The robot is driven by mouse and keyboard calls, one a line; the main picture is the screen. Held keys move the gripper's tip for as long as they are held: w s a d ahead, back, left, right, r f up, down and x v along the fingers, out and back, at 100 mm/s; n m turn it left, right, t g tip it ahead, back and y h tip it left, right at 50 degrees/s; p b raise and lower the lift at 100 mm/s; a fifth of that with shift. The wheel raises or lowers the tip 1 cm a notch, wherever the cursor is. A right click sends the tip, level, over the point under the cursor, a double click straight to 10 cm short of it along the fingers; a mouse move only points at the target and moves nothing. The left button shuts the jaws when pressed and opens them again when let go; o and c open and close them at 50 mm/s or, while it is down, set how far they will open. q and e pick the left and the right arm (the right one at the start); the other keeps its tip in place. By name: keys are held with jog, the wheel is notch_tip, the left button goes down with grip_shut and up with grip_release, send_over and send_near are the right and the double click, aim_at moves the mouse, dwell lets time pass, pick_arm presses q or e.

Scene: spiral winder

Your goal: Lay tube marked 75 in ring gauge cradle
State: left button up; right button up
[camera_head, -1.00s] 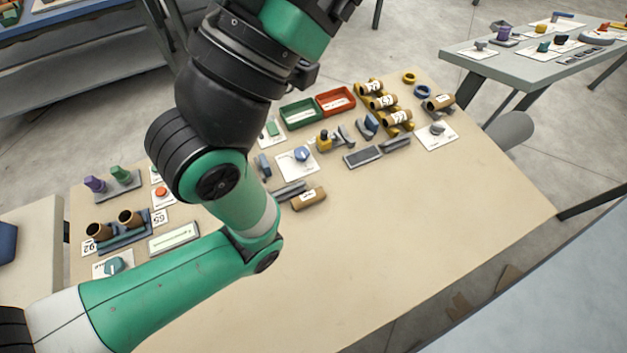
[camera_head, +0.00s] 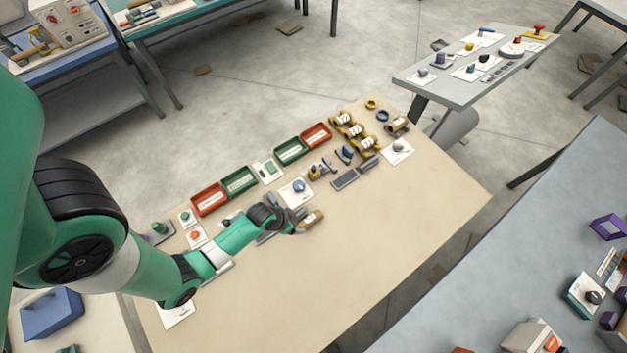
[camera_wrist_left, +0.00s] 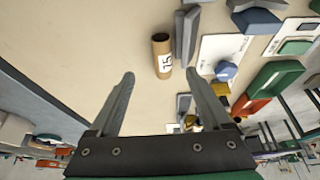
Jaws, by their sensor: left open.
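A brown cardboard tube marked 75 (camera_wrist_left: 162,58) lies on the tan table (camera_head: 390,220). In the head view the tube (camera_head: 313,218) is just beyond my left gripper (camera_head: 299,222). In the left wrist view my left gripper (camera_wrist_left: 160,76) is open, its fingers pointing toward the tube, which shows between and ahead of the tips. Nothing is held. A long grey block (camera_wrist_left: 187,35) lies beside the tube. I cannot tell for sure which fixture is the ring gauge cradle. My right gripper is not seen.
Yellow holders with labelled tubes (camera_head: 354,130) stand at the table's far right, near a yellow ring (camera_head: 371,104) and a blue ring (camera_head: 382,116). Red (camera_head: 316,136) and green trays (camera_head: 240,181) line the back edge. A white card with a blue knob (camera_head: 298,187) lies behind the tube. The front is clear.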

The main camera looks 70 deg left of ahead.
aim_at(307, 221)
pick_arm(q)
jog(key=b+x, duration=0.4)
jog(key=x, duration=0.2)
jog(key=shift+a+r, duration=0.1)
jog(key=shift+w+a+f, duration=0.1)
jog(key=shift+w+f, duration=0.15)
jog(key=shift+f, duration=0.05)
jog(key=b+x, duration=0.1)
jog(key=x, duration=0.1)
jog(key=b+x, duration=0.1)
jog(key=x, duration=0.2)
jog(key=shift+w+a+b, duration=0.25)
jog(key=shift+b, duration=0.05)
grip_shut()
